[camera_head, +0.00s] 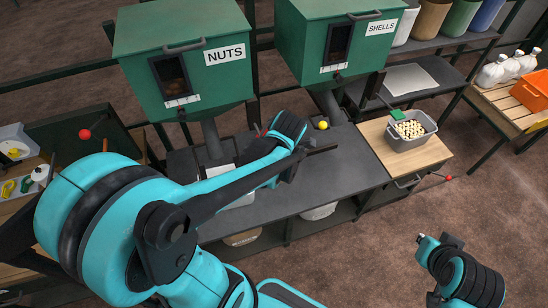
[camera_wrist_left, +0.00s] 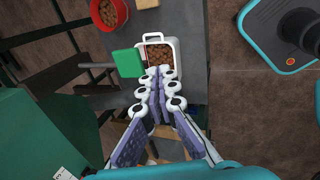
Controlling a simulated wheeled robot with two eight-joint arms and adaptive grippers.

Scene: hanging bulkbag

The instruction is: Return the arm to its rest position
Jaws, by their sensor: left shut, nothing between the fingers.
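My left arm (camera_head: 235,185) reaches from the left over the grey bench, and its wrist (camera_head: 285,132) is below and between the two green hoppers. The fingers are hard to make out in the head view. In the left wrist view my left gripper (camera_wrist_left: 161,76) is shut and empty. Its fingertips overlap the near edge of a white bin (camera_wrist_left: 171,40) of brown nuts in that picture; I cannot tell whether they touch it. My right arm (camera_head: 462,277) shows at the lower right, and its finger state is unclear.
The NUTS hopper (camera_head: 182,55) and SHELLS hopper (camera_head: 333,38) stand over the bench (camera_head: 340,170). A grey tub (camera_head: 410,143) of pale pieces sits on a wooden top. Floor at the right is clear.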

